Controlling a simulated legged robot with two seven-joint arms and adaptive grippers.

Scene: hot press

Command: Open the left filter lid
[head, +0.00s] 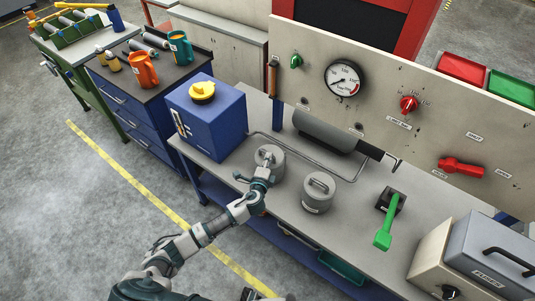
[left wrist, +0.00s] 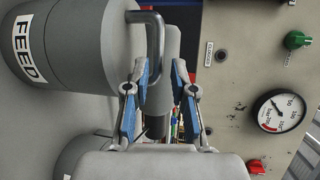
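The left filter (head: 275,173) is a grey cylinder with a lid on the bench. In the left wrist view the left filter (left wrist: 82,55) carries a FEED label, and its bent metal handle (left wrist: 148,17) reaches out at the upper middle. My left gripper (head: 264,167) is at this lid in the head view and hides part of it. In the left wrist view my left gripper (left wrist: 157,88) has its fingers apart, on either side of the handle's end. I cannot tell whether they touch it.
A second grey filter (head: 318,200) stands to the right. A green lever (head: 384,236) is farther right on the bench. A blue box (head: 208,120) with a yellow knob stands left. A panel with a gauge (head: 344,80) and red knobs rises behind, with a grey cylinder (head: 325,131) before it.

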